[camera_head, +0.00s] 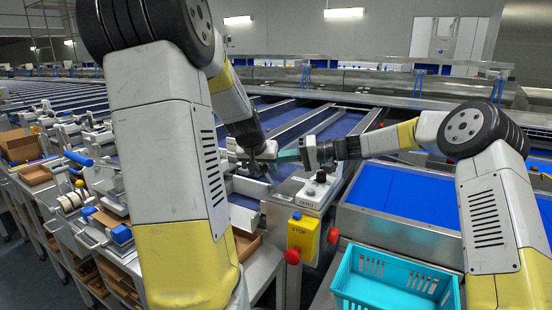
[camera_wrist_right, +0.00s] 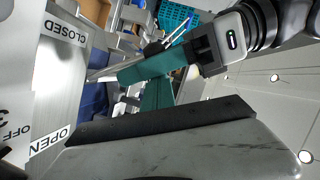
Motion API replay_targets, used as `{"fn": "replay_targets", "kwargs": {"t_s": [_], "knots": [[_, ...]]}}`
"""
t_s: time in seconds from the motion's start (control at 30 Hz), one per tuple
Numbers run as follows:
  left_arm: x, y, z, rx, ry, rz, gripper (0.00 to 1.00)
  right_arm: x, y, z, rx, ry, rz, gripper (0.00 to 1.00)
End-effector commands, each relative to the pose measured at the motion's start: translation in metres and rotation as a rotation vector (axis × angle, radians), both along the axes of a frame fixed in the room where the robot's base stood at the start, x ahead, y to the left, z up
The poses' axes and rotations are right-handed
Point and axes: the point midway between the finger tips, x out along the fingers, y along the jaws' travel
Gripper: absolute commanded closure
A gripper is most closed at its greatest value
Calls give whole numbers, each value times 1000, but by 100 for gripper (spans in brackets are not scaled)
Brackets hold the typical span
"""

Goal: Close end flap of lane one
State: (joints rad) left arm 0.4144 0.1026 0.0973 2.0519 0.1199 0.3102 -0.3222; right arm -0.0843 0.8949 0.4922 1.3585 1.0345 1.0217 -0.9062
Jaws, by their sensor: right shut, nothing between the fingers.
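The blue lanes (camera_head: 340,125) run away from me between metal rails. A pale plate (camera_head: 250,188) stands at the near end of the lanes, below my grippers; I cannot tell whether it is the end flap of lane one. My left gripper (camera_head: 268,151) is over the lane ends, its teal fingers small and partly hidden. My right gripper (camera_head: 288,156) comes in from the right, shut and empty, close to the left one. In the right wrist view a panel (camera_wrist_right: 62,85) reads CLOSED and OPEN, with teal fingers beside it.
A control post with a yellow STOP box (camera_head: 303,236) and red knobs stands just in front of the grippers. A turquoise crate (camera_head: 395,283) is at the front right, before a blue belt (camera_head: 405,195). A bench with cardboard boxes (camera_head: 20,147) and small tools lines the left.

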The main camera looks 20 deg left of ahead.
Motion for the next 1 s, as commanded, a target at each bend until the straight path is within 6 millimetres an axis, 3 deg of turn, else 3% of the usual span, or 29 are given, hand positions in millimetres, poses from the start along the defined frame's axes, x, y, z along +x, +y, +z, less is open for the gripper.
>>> {"fn": "replay_targets", "kwargs": {"t_s": [0.03,1.0], "knots": [[6,-2,8,3,-22,-2,48,-9,4,-5,-5,9,23,100],[8,-7,9,0,-25,-9,48,-11,6,-6,-4,11,27,100]]}}
